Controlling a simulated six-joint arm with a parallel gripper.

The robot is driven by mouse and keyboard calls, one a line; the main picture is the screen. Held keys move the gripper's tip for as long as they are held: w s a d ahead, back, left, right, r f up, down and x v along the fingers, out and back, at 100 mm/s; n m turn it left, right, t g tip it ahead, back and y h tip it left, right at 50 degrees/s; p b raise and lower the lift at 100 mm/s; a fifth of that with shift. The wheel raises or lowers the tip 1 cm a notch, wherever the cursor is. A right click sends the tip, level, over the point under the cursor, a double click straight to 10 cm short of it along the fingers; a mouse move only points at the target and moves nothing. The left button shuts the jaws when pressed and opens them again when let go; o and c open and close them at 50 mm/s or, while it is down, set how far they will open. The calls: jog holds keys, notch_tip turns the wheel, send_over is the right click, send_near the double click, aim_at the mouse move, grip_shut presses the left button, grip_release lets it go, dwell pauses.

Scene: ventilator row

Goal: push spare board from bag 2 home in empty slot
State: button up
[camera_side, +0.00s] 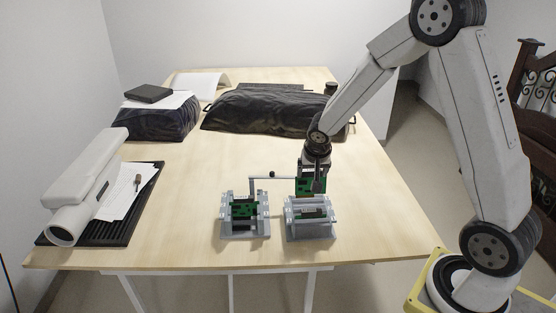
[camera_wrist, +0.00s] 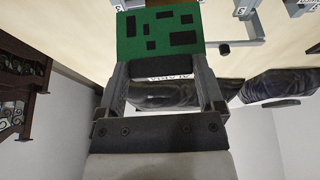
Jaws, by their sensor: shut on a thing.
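My gripper (camera_side: 316,178) is shut on a green circuit board (camera_side: 304,187), which it holds upright above or just behind the right grey rack (camera_side: 310,232). In the wrist view the board (camera_wrist: 160,47) spans the two fingertips (camera_wrist: 162,66), and dark chips show on its face. A second grey rack (camera_side: 243,234) stands to the left with a green board (camera_side: 244,211) in it. Something green also shows inside the right rack. I cannot tell which slot is empty, or whether the held board touches the rack. Neither bag is marked with a readable number.
A thin grey bracket with a dark knob (camera_side: 272,174) stands behind the racks. A white cylindrical device (camera_side: 88,185) lies on a black ribbed mat (camera_side: 120,230) at left. Dark bags (camera_side: 262,112) lie at the back. The table's middle left is clear.

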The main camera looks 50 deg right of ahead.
jog(key=shift+w+a, duration=0.4)
jog(key=shift+w, duration=0.05)
jog(key=w+a+r, duration=0.1)
jog(key=w+a, duration=0.4)
jog(key=a, duration=0.2)
jog(key=w+a+r+t+h, duration=0.1)
jog(key=w+a, duration=0.4)
jog(key=a, duration=0.3)
jog(key=shift+a+r, duration=0.25)
jog(key=shift+r, duration=0.15)
jog(key=shift+f, duration=0.15)
jog(key=shift+f, duration=2.25)
jog(key=shift+f, duration=2.2)
dwell(1.0)
